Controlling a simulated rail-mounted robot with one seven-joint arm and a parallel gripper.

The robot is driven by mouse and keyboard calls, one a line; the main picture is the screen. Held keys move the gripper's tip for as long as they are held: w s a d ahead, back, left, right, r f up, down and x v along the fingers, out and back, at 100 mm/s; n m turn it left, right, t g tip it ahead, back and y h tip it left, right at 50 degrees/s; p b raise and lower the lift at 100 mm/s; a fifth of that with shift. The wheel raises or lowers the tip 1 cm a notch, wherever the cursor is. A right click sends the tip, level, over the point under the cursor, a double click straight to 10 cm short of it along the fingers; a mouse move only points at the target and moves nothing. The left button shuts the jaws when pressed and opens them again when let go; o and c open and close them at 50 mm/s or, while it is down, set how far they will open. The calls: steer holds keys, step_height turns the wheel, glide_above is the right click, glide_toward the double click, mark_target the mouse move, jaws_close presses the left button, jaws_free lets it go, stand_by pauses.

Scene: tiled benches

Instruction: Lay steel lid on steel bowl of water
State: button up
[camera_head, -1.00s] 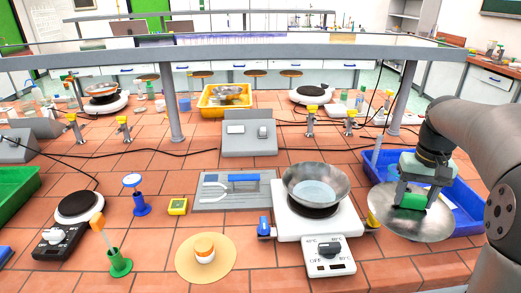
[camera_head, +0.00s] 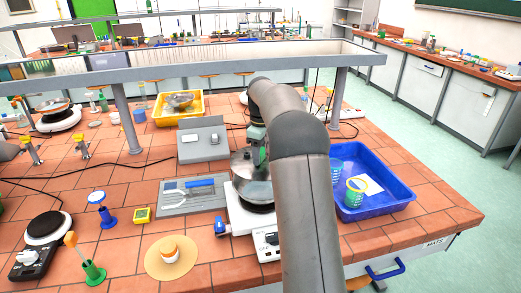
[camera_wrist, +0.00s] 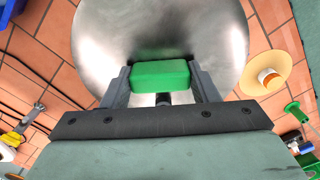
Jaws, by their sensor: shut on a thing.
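The steel lid (camera_wrist: 105,45) fills the top middle of the wrist view, with its green handle (camera_wrist: 160,76) between the fingers of my gripper (camera_wrist: 163,85). My gripper is shut on this handle. In the head view the lid (camera_head: 241,163) shows as a grey disc left of my arm, over the steel bowl (camera_head: 257,193). The bowl sits on the white hot plate (camera_head: 237,213). My arm hides the right side of lid and bowl, and I cannot tell whether they touch. The water is hidden, and the lid covers the bowl in the wrist view.
A grey tool tray (camera_head: 187,197) lies left of the hot plate. A grey box (camera_head: 203,140) stands behind, and an orange-capped jar (camera_head: 169,251) in front left.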

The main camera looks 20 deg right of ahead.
step_height(320, 180, down, 6)
steer(key=b, duration=0.2)
steer(key=shift+b, duration=0.4)
steer(key=shift+f, duration=0.8)
stand_by(2.1)
steer(key=o, duration=1.1)
step_height(320, 180, up, 17)
steer(key=shift+r, duration=0.2)
steer(key=shift+s, duration=0.1)
